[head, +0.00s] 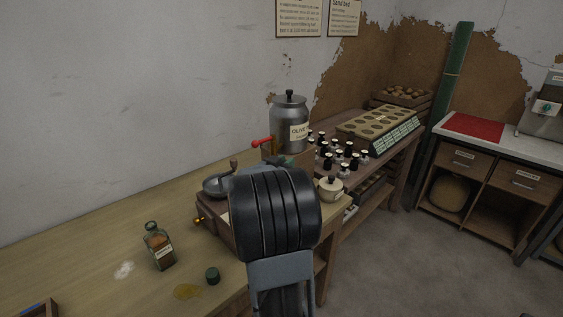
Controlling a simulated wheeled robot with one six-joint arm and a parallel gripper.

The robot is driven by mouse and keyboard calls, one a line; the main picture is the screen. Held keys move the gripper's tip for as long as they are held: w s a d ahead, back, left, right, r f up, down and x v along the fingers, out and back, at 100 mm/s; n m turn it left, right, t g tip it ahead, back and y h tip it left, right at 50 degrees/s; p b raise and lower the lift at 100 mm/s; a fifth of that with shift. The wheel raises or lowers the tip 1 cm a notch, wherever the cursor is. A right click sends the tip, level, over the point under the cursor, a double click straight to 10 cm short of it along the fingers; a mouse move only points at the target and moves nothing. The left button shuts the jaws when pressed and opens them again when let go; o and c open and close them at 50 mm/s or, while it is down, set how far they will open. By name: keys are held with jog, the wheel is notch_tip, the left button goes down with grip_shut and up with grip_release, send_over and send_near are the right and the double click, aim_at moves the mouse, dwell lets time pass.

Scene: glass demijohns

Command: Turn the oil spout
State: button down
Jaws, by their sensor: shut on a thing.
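A grey metal can (290,128) labelled "OLIVE" stands on a wooden block (299,158) at the back of the wooden bench. A red lever (262,142) sticks out to the left at the can's lower side. It looks like the handle of the oil spout; the spout itself I cannot make out. My black arm reaches up from the bottom and covers the space in front of the can.
Several small bottles (340,157) stand right of the can. The bench's left part is mostly clear.

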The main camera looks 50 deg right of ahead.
jog(key=shift+r, duration=0.15)
jog(key=c, duration=1)
grip_release()
jog(key=shift+o, duration=0.2)
jog(key=shift+r, duration=0.5)
jog(key=r, duration=0.3)
jog(key=shift+s+a+p, duration=0.2)
jog(key=shift+a+p, duration=0.05)
jog(key=shift+p, duration=0.15)
jog(key=s+a+r+p, duration=0.2)
jog(key=s+a+r, duration=0.7)
jog(key=shift+s+a, duration=0.15)
jog(key=shift+a, duration=0.25)
